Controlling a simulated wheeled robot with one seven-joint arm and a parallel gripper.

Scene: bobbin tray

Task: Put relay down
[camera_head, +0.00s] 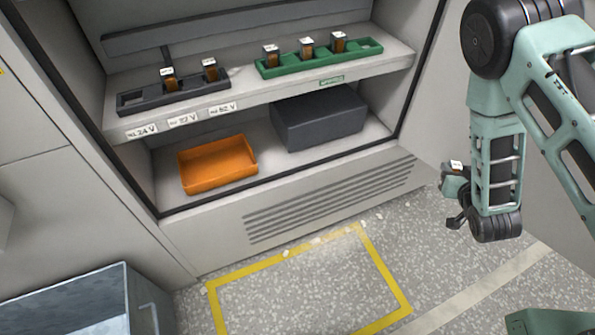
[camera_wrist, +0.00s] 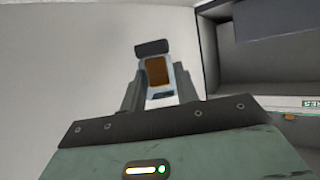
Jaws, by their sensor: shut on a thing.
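The relay (camera_wrist: 158,72) is an orange-brown block with a pale frame and a dark end, seen between the two fingers in the wrist view. My gripper (camera_wrist: 160,92) is shut on it. In the head view my gripper (camera_head: 453,195) is at the right, in the air beside the cabinet and above the grey floor. The white-topped relay (camera_head: 456,165) shows at its end there, partly hidden by the fingers. The relay is apart from the shelves.
On the upper shelf stand a dark rack (camera_head: 140,101) with two relays and a green rack (camera_head: 372,47) with three relays. Below are an orange bin (camera_head: 218,165) and a dark grey box (camera_head: 318,118). A yellow floor outline (camera_head: 213,305) and a grey-blue container (camera_head: 65,305) lie in front.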

